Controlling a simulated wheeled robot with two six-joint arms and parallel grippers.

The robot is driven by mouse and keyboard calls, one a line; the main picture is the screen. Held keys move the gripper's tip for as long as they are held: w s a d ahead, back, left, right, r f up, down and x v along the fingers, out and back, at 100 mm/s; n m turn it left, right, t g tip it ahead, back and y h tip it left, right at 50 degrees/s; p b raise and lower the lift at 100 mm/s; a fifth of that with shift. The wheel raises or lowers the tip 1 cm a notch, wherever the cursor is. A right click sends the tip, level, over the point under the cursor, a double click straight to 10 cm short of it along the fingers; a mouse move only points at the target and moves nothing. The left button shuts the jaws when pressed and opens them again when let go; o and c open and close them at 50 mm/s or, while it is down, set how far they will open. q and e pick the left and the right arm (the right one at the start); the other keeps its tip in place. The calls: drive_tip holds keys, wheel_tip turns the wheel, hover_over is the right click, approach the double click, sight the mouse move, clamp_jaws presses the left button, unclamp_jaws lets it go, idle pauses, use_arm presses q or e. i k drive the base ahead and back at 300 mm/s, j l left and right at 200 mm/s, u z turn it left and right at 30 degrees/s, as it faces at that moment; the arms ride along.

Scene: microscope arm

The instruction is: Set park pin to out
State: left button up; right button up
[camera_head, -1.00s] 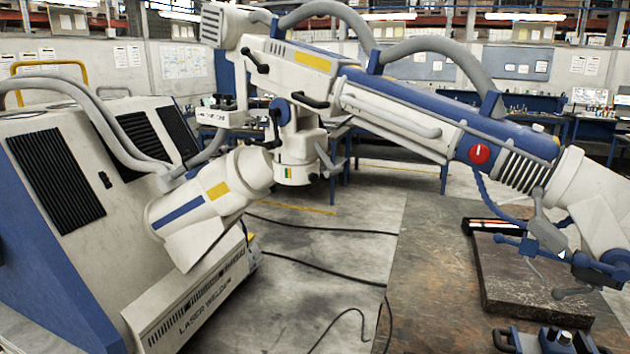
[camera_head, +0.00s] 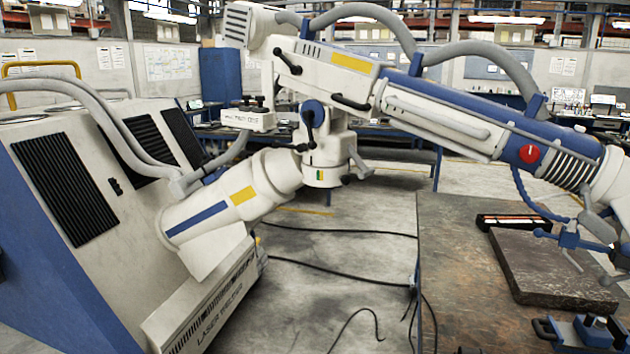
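The white and blue jointed microscope arm (camera_head: 440,110) reaches from the laser welder cabinet (camera_head: 75,235) on the left, across the middle, to the right edge. Black levers (camera_head: 287,61) sit at its upper joint, and another black lever (camera_head: 309,122) hangs at the lower joint block. A red knob (camera_head: 529,154) with a white mark is on the blue section at the right. I cannot tell which part is the park pin or how it is set. Neither of my grippers is in view.
A brown worktable (camera_head: 455,265) stands at the right with a dark stone slab (camera_head: 560,265) on it. A blue-and-black control box (camera_head: 590,330) is at its front. Black cables (camera_head: 350,270) lie on the open grey floor between the cabinet and table.

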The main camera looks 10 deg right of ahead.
sight(345, 180)
drive_tip(key=i+j, duration=0.9)
drive_tip(key=i, duration=0.15)
